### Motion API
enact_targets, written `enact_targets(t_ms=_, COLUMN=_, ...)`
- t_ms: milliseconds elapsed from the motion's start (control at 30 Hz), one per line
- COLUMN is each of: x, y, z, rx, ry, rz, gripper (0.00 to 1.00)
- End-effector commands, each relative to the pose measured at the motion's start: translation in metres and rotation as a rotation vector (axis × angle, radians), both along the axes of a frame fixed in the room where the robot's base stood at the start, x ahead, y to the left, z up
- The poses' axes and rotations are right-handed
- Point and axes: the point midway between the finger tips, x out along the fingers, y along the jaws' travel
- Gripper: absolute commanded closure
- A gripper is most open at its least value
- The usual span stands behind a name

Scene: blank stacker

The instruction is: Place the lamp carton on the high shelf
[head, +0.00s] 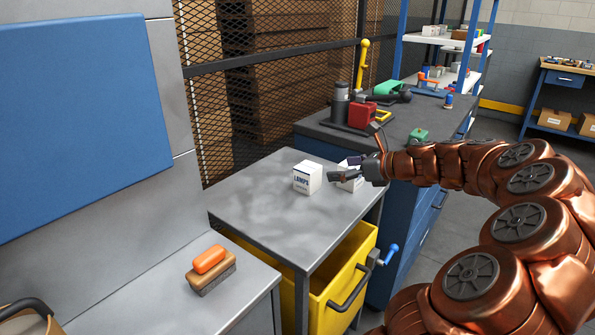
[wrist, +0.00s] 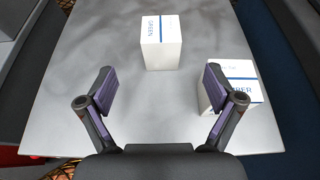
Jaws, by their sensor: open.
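Two small white cartons stand on the grey table. In the head view the left carton (head: 307,178) has dark lettering that seems to read LAMPS. The other carton (head: 352,184) is partly hidden behind my gripper (head: 340,172). In the wrist view one carton (wrist: 161,45) reads GREEN and stands ahead of the gap between my fingers. The other carton (wrist: 238,72), its label ending in BER, stands beside my right finger, which partly covers it. My gripper (wrist: 160,82) is open and empty above the table. A blue rack with white shelves (head: 437,40) stands at the back.
The grey table (head: 255,195) has free room left of the cartons, with an open yellow drawer (head: 340,275) below. A brush (head: 211,270) lies on the near bench. A dark workbench (head: 400,120) with tools stands behind. A mesh fence rises behind the table.

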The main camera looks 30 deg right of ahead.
Motion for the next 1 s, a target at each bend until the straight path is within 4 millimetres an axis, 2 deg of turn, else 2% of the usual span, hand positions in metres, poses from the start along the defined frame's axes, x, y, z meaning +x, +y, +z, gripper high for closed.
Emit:
enact_targets(t_ms=167, x=0.012, y=0.005, z=-0.006, rx=0.001, ry=-0.001, rz=0.002, gripper=0.08)
enact_targets(t_ms=433, x=0.046, y=0.018, z=-0.021, rx=-0.002, ry=-0.001, rz=0.004, gripper=0.08)
enact_targets(t_ms=767, x=0.065, y=0.024, z=-0.029, rx=-0.001, ry=0.001, rz=0.004, gripper=0.08)
enact_targets(t_ms=1000, x=0.093, y=0.035, z=-0.043, rx=0.002, ry=0.002, rz=0.006, gripper=0.08)
